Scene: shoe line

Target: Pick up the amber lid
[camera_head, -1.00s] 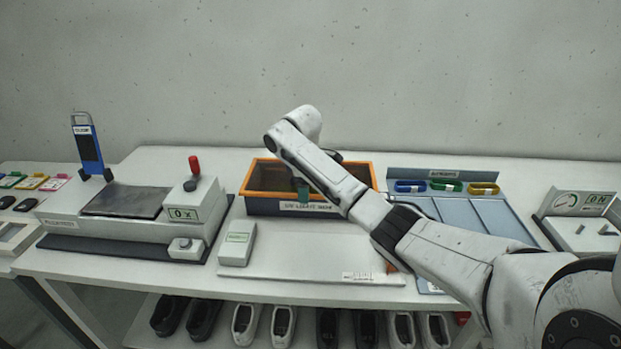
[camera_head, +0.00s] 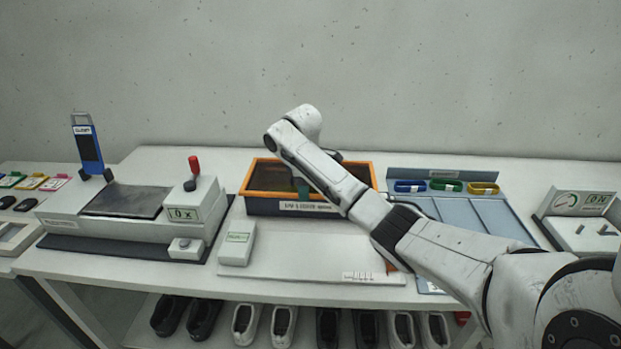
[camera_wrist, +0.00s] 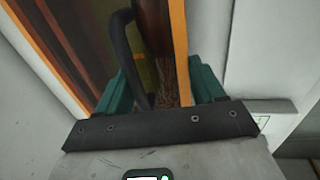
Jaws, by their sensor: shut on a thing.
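The amber lid (camera_head: 270,178) is a see-through brown panel lying over the open top of an orange-rimmed box (camera_head: 245,180) at the back middle of the bench. In the wrist view, the lid's dark amber surface (camera_wrist: 152,35) and its black curved handle (camera_wrist: 122,52) show. My gripper (camera_wrist: 160,78) has teal fingers and is shut on the lid at its handle. The exact contact is hard to see. In the head view, my arm covers most of the gripper and handle, and only a bit of a teal finger shows. The lid looks level with the box rim.
A press-like machine (camera_head: 120,210) with a red-topped lever stands at the left. A small pale box (camera_head: 238,243) is in front of the orange-rimmed box. A blue tray (camera_head: 470,212) with several coloured bands is at the right. The front middle of the bench is mostly clear.

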